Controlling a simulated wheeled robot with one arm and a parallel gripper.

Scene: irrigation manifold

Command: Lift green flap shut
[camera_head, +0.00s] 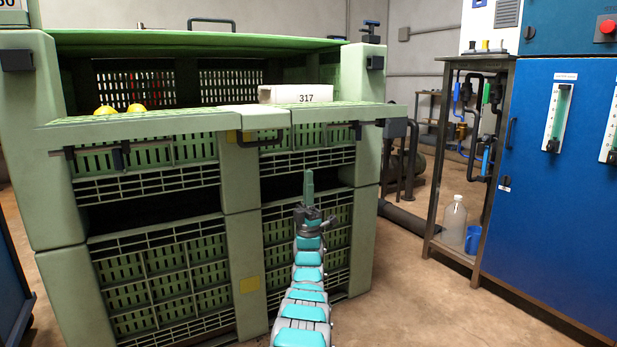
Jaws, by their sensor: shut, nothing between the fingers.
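The green flap (190,121) is on the front of a large green slatted crate (240,240). It is folded down and juts out roughly level toward me, with its slatted face up. A black handle (260,141) shows at the middle of its front edge. My gripper (309,180) is shut and empty, with its fingers pointing up. In the picture it is below the right half of the flap, with a visible gap under the front edge. I cannot tell whether it is directly under the flap or in front of it.
Yellow round objects (136,107) and a white box marked 317 (296,94) show in the crate's opening behind the flap. A blue cabinet (560,200) and a pipe rack (470,150) with a clear bottle (454,218) and blue jug (473,239) stand right. Floor between is clear.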

